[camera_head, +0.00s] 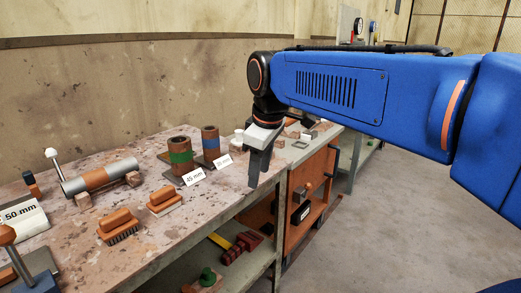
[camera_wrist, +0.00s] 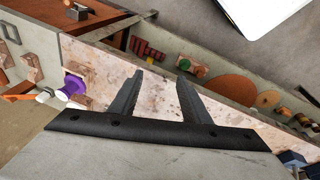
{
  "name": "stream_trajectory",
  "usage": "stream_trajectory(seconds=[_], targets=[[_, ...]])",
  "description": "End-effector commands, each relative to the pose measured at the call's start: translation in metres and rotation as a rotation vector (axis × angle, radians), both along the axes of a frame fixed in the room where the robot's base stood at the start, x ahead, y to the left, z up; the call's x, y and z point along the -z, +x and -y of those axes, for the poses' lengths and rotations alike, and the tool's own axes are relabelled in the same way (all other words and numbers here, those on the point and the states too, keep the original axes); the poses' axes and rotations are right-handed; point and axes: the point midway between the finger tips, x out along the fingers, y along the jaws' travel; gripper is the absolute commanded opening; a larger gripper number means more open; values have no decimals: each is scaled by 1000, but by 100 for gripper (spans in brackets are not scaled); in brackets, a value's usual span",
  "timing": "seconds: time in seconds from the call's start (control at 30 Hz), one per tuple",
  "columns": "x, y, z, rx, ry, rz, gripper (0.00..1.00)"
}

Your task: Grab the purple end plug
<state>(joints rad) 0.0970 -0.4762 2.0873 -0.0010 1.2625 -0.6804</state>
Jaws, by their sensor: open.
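The purple end plug (camera_wrist: 74,87) shows in the wrist view, left of my gripper (camera_wrist: 160,78). It is a small round purple piece on the speckled bench top, beside a white part (camera_wrist: 60,95) and a reddish-brown block. My gripper's two dark fingers are open with nothing between them, and the plug lies outside them. In the head view my gripper (camera_head: 258,168) hangs pointing down over the bench's front edge. No purple plug can be made out there; my gripper and arm cover part of that area.
Two upright pipes, one with a green band (camera_head: 180,157) and one with a blue band (camera_head: 211,143), stand left of my gripper with size labels. Orange brushes (camera_head: 118,226) and a lying pipe (camera_head: 98,178) are further left. A shelf below the bench (camera_head: 238,265) holds several items.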

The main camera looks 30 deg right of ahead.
Motion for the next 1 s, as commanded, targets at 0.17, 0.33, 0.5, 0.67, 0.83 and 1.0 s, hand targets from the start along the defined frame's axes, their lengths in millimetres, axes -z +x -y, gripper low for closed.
stream_trajectory(seconds=[0.17, 0.33, 0.5, 0.67, 0.83, 1.0], targets=[[-51, 51, 22, -223, -57, -67, 43], [-90, 95, 45, -448, -94, -130, 43], [-123, 137, 71, -674, -115, -185, 43], [-145, 169, 95, -865, -121, -224, 43], [-157, 188, 112, -1004, -120, -247, 43], [-158, 195, 119, -1060, -116, -256, 43]])
